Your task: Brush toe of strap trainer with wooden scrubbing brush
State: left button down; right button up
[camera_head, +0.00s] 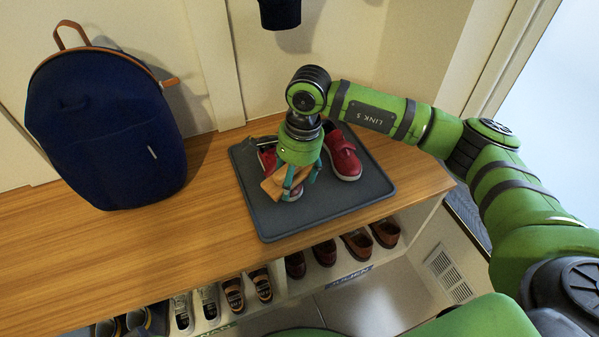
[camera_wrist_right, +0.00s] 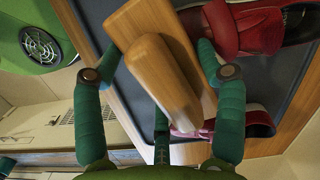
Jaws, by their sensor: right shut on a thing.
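A pair of red strap trainers with white soles sits on a dark grey mat (camera_head: 330,203). The right-hand trainer (camera_head: 343,156) shows clearly in the head view. The left-hand trainer (camera_head: 266,159) is mostly hidden behind my right gripper (camera_head: 298,182). That gripper points down and is shut on the wooden scrubbing brush (camera_head: 272,187), which is over the front of the left-hand trainer. The wrist view shows the brush's wooden back and grip (camera_wrist_right: 165,82) between the fingers. The bristles are hidden, so I cannot tell whether they touch the shoe. My left gripper is not in view.
A dark blue backpack (camera_head: 105,130) stands on the wooden bench top (camera_head: 130,242) at left. Cubbies below hold several shoes, including a brown pair (camera_head: 357,244). A dark object (camera_head: 280,12) hangs at the top. The bench between backpack and mat is clear.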

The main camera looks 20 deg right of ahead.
jog(key=shift+s+a, duration=0.2)
jog(key=shift+a, duration=1.05)
jog(key=shift+w+d+b, duration=0.15)
jog(key=shift+d+b, duration=0.15)
jog(key=shift+d, duration=0.9)
jog(key=shift+s+r+p, duration=0.2)
jog(key=shift+r+p, duration=2.4)
jog(key=shift+r, duration=1.45)
jog(key=shift+f, duration=0.1)
jog(key=shift+y, duration=0.3)
jog(key=shift+w+a+f+b, duration=0.1)
jog(key=shift+a+f+b, duration=0.05)
jog(key=shift+f+b, duration=1.05)
jog(key=shift+w+a+f+b, duration=0.1)
jog(key=shift+f+b, duration=0.9)
jog(key=shift+f, duration=0.3)
jog(key=shift+f+b, duration=1.25)
jog(key=shift+f, duration=0.2)
